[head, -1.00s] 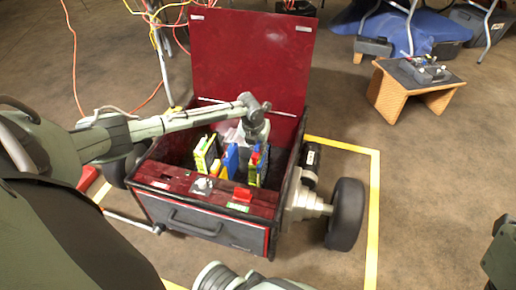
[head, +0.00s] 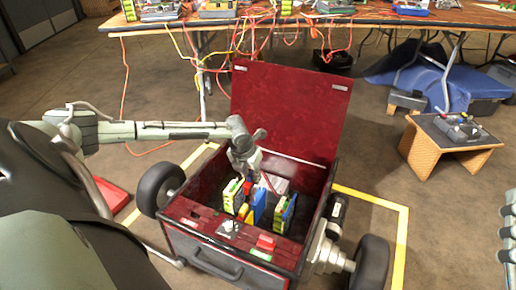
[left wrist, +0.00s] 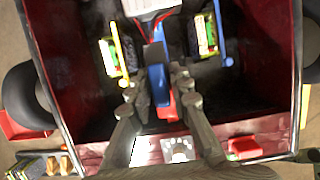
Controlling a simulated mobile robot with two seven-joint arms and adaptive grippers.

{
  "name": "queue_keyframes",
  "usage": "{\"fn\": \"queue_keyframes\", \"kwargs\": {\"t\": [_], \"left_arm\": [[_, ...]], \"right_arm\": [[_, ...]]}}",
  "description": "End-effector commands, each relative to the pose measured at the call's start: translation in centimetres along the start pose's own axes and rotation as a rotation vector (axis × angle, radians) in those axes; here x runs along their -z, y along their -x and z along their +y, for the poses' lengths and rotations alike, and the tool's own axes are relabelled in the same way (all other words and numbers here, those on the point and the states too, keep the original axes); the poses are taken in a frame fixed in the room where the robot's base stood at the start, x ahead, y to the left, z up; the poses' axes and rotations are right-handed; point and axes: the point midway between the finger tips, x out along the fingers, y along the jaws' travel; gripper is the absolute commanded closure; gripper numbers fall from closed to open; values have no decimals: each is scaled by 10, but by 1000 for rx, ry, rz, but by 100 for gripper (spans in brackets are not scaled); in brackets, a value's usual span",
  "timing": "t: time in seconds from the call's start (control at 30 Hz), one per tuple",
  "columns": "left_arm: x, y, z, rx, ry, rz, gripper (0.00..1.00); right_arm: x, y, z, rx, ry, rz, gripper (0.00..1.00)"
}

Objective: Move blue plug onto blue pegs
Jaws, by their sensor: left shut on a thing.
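My left gripper (head: 247,172) is inside the open red box, above the modules. In the left wrist view its fingers (left wrist: 163,88) are closed around a narrow blue piece with red beside it, which looks like the blue plug (left wrist: 157,80). In the head view the gripper hides most of what it holds. A blue block (head: 258,206) stands upright in the middle of the box, between yellow-green modules. I cannot make out the blue pegs clearly.
The red box (head: 200,215) has wheels and a raised lid (head: 290,110). Yellow-green modules (head: 232,197) stand left and right of the blue block. A small wooden stand (head: 445,155) with a device is at right. A cluttered table (head: 400,22) with hanging orange cables is behind.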

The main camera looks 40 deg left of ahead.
Motion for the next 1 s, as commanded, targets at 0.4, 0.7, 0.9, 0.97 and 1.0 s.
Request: {"fn": "queue_keyframes", "kwargs": {"t": [0.4, 0.7, 0.9, 0.97, 1.0], "left_arm": [[2, -6, 0, 0, 0, 0, 100], [9, -30, 0, 0, -1, 0, 100], [13, -43, 0, -1, 0, 0, 100], [14, -45, 0, -1, 0, 0, 100], [14, -45, 0, -1, 0, 0, 100]], "right_arm": [[-3, 1, 0, 0, 0, 0, 57], [-10, 5, 0, 0, 0, 1, 57], [-14, 7, 1, 0, 0, 1, 57], [-14, 7, 1, 0, 0, 1, 57], [-14, 7, 1, 0, 0, 1, 57]]}}
